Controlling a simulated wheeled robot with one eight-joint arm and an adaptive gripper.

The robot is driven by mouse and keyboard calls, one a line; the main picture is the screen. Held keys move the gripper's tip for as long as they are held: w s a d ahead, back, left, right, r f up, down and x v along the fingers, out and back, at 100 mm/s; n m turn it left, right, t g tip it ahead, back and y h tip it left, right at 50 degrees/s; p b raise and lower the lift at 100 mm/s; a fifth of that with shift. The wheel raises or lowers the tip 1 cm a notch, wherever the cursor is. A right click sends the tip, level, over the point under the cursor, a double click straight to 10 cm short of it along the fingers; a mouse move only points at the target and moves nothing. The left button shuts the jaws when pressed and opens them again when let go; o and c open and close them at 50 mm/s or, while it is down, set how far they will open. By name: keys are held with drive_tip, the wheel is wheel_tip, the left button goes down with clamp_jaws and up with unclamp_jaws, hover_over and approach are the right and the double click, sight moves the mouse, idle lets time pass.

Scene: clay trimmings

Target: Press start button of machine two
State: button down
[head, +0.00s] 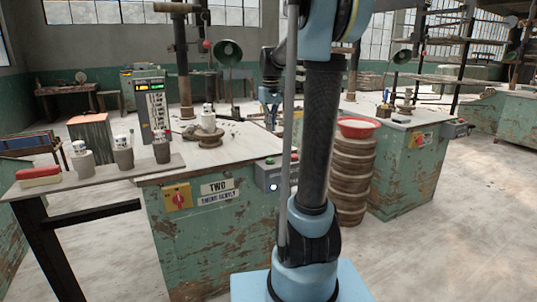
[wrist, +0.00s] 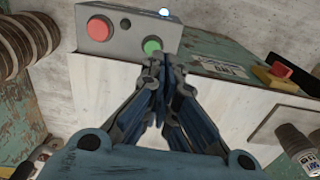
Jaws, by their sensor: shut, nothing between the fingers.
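Machine two is a worn green cabinet (head: 215,240) with a "TWO" plate (head: 217,187). A grey control box (head: 268,177) is on its right front edge. In the wrist view the box (wrist: 125,40) carries a green button (wrist: 152,46), a red button (wrist: 98,28) and a lit whitish lamp (wrist: 164,11). My gripper (wrist: 161,62) is shut and empty, its tips right beside the green button in the picture. I cannot tell whether they touch it. In the head view my gripper (head: 271,112) is small, above the machine's top, partly beside my arm.
A yellow panel with a red switch (head: 178,197) is on the cabinet front. A shelf (head: 95,178) with cups and a red-lidded box (head: 39,175) stands left. Stacked round discs (head: 350,180) with a red bowl (head: 358,127) stand right. Another green machine (head: 405,170) stands beyond.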

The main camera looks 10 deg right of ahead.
sight(270, 160)
drive_tip(key=w, duration=0.4)
drive_tip(key=shift+w+r, duration=0.1)
drive_tip(key=shift+r, duration=0.05)
wheel_tip(270, 160, down, 14)
idle(0.8)
